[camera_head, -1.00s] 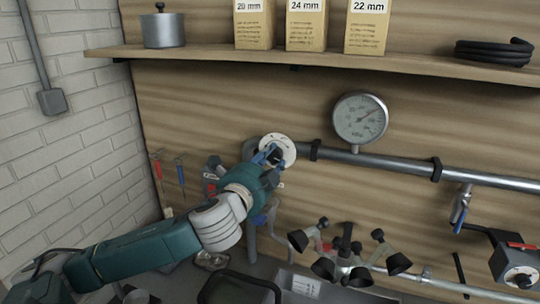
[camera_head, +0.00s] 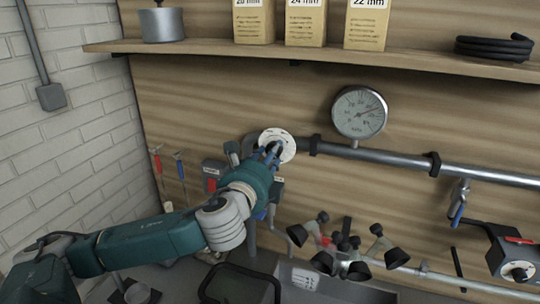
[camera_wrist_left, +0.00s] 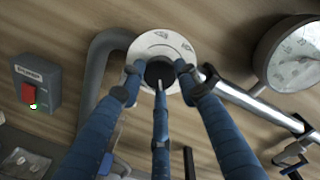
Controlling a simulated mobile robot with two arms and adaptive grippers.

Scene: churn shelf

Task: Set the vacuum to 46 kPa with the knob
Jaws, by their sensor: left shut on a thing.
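The vacuum knob (camera_wrist_left: 160,73) is black and sits at the centre of a round white dial plate (camera_wrist_left: 162,42), which also shows in the head view (camera_head: 288,143). My left gripper (camera_wrist_left: 160,80) has its blue fingers closed around the knob; in the head view the gripper (camera_head: 272,152) hides most of it. The round vacuum gauge (camera_head: 359,112) is on the pipe right of the knob. Its needle points to the upper right, but the numbers are too small to read. The gauge is partly cut off in the left wrist view (camera_wrist_left: 290,55). My right gripper is out of view.
A grey pump box (camera_wrist_left: 36,87) with a red switch and a lit green lamp is left of the knob. A metal pipe (camera_head: 400,162) runs right to a blue-handled valve (camera_head: 459,205). Black-tipped milking cups (camera_head: 340,250) hang below. A wooden shelf (camera_head: 330,55) is above.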

